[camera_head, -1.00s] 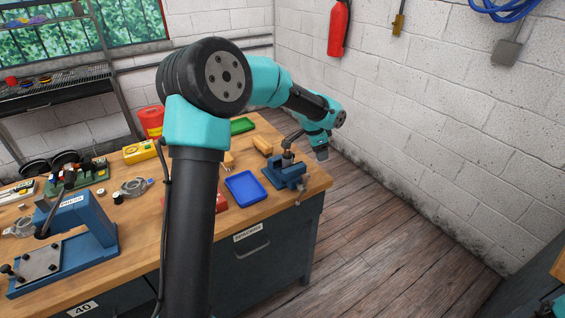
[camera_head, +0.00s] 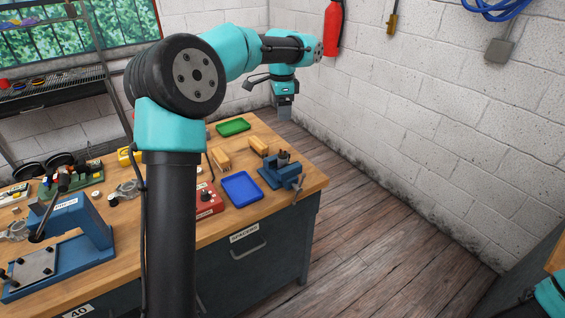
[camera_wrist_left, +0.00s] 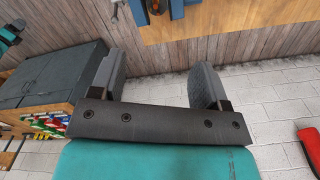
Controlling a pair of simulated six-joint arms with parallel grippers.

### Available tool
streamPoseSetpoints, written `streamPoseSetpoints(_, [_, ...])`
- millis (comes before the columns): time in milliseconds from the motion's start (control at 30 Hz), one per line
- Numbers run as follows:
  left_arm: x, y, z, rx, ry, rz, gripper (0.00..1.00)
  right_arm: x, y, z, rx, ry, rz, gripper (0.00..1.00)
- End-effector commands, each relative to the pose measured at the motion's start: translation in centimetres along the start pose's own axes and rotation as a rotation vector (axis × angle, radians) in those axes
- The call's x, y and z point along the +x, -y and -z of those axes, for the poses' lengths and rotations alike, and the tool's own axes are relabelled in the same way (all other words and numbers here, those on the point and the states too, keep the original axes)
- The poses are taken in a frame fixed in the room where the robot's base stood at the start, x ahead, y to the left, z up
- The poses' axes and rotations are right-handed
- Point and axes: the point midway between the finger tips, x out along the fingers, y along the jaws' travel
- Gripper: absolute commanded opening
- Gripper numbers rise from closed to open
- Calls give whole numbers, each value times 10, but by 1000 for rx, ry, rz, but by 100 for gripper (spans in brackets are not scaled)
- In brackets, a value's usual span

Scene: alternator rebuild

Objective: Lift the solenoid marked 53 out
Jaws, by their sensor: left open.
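I cannot make out a solenoid or the number 53 in either view. A blue vise (camera_head: 277,176) stands at the bench's right end with small dark parts at its jaws, too small to identify. My left gripper (camera_head: 284,113) hangs in the air, in the picture just above the vise and past the bench's back right edge. In the left wrist view the two fingers of my left gripper (camera_wrist_left: 160,68) stand wide apart with nothing between them. Part of the vise (camera_wrist_left: 170,9) shows at that view's top edge. My right gripper is not seen.
The wooden bench (camera_head: 262,215) holds a blue tray (camera_head: 242,188), a green tray (camera_head: 233,127), a red box (camera_head: 208,203), wooden blocks (camera_head: 258,146) and a blue press (camera_head: 75,228) at left. My left arm hides the bench's middle. A fire extinguisher (camera_head: 334,28) hangs on the wall.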

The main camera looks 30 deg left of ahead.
Motion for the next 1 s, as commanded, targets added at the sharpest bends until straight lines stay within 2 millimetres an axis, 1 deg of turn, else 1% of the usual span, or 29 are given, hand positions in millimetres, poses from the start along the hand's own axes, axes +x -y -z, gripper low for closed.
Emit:
streamPoseSetpoints(167, [17,0,0,0,2,-2,69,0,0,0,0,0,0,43])
streamPoseSetpoints(700, [107,0,0,-1,1,-2,69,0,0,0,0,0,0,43])
streamPoseSetpoints(833, [119,0,0,-1,1,-1,69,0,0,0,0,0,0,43])
streamPoseSetpoints(1000, [121,0,0,-1,0,0,69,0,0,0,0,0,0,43])
